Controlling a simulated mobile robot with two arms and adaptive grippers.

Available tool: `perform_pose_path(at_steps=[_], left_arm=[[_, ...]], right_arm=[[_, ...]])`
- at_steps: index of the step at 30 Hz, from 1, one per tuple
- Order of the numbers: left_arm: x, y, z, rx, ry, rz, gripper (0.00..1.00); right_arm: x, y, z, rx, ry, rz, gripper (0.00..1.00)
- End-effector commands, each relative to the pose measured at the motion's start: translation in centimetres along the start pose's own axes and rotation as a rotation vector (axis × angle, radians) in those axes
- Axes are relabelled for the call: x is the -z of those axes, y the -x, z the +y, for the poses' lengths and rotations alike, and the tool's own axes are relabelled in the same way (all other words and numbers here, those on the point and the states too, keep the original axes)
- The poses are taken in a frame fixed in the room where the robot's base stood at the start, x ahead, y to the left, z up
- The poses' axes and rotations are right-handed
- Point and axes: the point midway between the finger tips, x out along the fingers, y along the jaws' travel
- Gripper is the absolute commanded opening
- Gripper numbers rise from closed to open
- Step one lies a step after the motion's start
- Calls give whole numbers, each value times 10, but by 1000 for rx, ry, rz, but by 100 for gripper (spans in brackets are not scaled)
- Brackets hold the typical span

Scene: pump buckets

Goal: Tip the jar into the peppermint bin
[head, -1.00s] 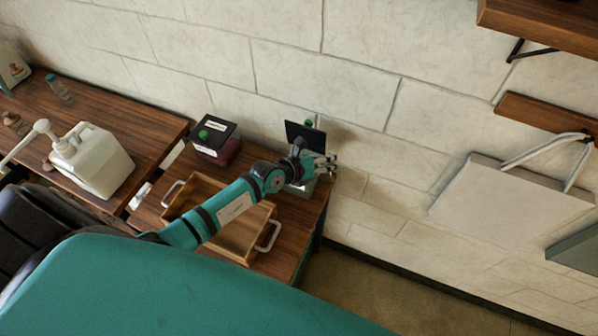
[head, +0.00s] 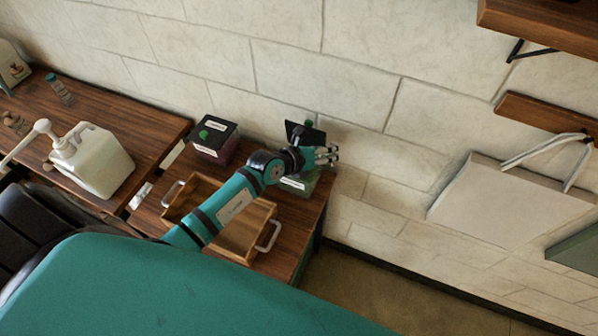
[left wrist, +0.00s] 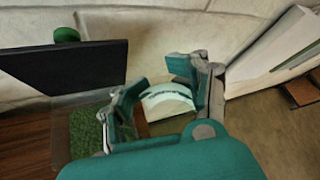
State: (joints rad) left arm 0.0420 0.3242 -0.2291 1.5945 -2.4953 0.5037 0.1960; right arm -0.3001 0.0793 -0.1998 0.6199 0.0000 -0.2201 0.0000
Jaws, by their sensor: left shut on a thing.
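My left gripper (head: 327,156) is over the right end of the wooden table, beside a bin. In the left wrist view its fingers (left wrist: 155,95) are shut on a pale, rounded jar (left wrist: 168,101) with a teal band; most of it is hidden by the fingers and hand. The bin (head: 298,184), with a white label, holds green leafy stuff (left wrist: 88,128), apparently the peppermint. Its black lid (left wrist: 60,68) with a green knob stands open. The gripper is to the right of the lid. I cannot make out the jar in the head view. My right gripper is not in view.
A second bin (head: 213,148) with a black lid and dark contents stands to the left. A wooden tray (head: 240,240) with white handles lies in front. A white pump bottle (head: 95,165) stands on the left table. A stone wall is behind.

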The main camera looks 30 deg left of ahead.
Motion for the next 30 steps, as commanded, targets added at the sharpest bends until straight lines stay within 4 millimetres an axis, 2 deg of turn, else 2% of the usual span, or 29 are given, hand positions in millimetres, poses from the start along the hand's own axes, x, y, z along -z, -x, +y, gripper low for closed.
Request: perform_pose_path(at_steps=[8,11,16,19,30], left_arm=[[0,0,-1,-6,-16,-8,0],[2,0,-2,-38,-95,-36,0],[2,-1,-3,-142,-345,-127,0],[0,0,-1,-164,-406,-149,0],[0,0,0,-177,-443,-158,0]], right_arm=[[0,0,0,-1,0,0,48],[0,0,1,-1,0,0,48],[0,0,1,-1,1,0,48],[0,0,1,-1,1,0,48],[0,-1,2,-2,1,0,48]])
